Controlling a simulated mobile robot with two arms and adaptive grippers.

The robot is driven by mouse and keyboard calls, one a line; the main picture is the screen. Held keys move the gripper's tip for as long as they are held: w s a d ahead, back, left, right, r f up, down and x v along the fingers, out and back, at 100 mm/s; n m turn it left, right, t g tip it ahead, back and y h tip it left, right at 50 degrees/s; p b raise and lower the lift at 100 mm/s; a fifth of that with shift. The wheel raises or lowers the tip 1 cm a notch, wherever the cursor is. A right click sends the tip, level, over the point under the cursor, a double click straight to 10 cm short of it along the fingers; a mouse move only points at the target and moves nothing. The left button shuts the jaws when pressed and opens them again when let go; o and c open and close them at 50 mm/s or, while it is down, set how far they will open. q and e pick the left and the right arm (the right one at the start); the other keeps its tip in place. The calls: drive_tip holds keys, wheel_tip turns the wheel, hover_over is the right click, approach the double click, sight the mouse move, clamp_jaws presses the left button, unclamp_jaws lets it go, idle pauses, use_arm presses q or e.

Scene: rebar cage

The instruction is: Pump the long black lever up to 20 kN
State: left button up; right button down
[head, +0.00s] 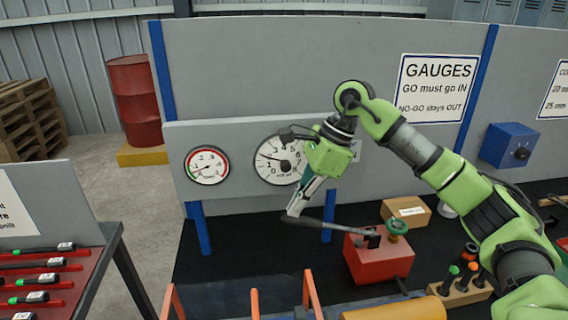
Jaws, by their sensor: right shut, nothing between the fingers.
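The long black lever (335,225) runs left from the red pump body (378,262) on the black bench mat, roughly level. A green knob (397,227) sits on top of the pump. My right gripper (292,212) is shut and empty, its tips at the lever's left end; I cannot tell whether they touch it. A round gauge with a red rim (207,165) hangs on the grey panel. A larger white gauge (279,160) hangs to its right, partly covered by my right arm. Their small readings are hard to make out. My left gripper is not in view.
A cardboard box (406,211) stands behind the pump. A wooden block (464,290) with several handled tools is right of it. Orange posts (312,293) and a yellow cylinder (395,310) are in front. A table with red trays (45,285) stands at left.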

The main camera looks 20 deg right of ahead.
drive_tip(key=shift+a+f+b, duration=0.2)
drive_tip(key=shift+f+b, duration=0.2)
drive_tip(key=shift+f, duration=0.15)
drive_tip(key=shift+d+r+p, duration=0.2)
drive_tip(key=shift+r+p, duration=0.25)
drive_tip(key=shift+r, duration=0.1)
drive_tip(key=p+v, duration=0.1)
drive_tip(key=v, duration=0.1)
drive_tip(key=shift+d+r+p, duration=0.15)
drive_tip(key=shift+r+p, duration=0.2)
drive_tip(key=shift+r, duration=0.05)
drive_tip(key=shift+s, duration=0.1)
idle(0.4)
